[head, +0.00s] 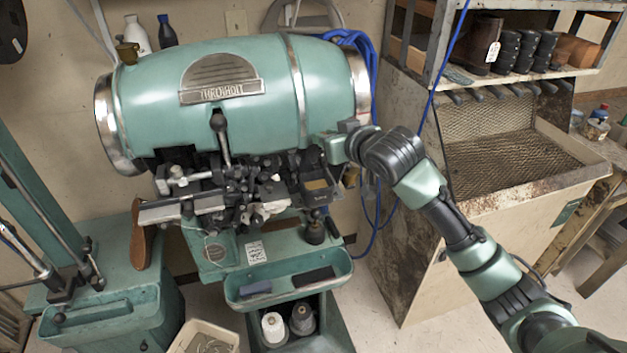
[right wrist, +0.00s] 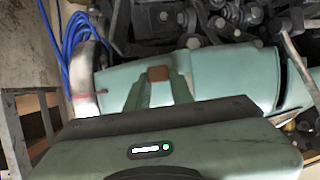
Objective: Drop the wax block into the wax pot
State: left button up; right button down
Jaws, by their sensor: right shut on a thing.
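My right gripper (right wrist: 158,80) is shut on the wax block (right wrist: 158,73), a small brown block between its fingertips in the right wrist view. In the head view my right gripper (head: 334,150) is at the lower right of the stitcher's green barrel. The block is not clear there. Just below the gripper is a small dark box with a brownish top (head: 317,186), on the machine's front mechanism. It may be the wax pot, but I cannot tell for sure. My left gripper is not in view.
The green barrel (head: 240,85) and dark mechanism crowd the space around the gripper. Blue hoses (right wrist: 75,40) hang at the barrel's end. A green tray (head: 288,284) sits below. A shelf with boots (head: 483,45) and a mesh bin (head: 510,155) stand right.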

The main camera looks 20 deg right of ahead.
jog(key=shift+f, duration=2.45)
jog(key=c, duration=1.1)
grip_release()
jog(key=shift+c, duration=0.2)
jog(key=shift+a, duration=0.1)
jog(key=b+v, duration=0.3)
jog(key=v, duration=0.5)
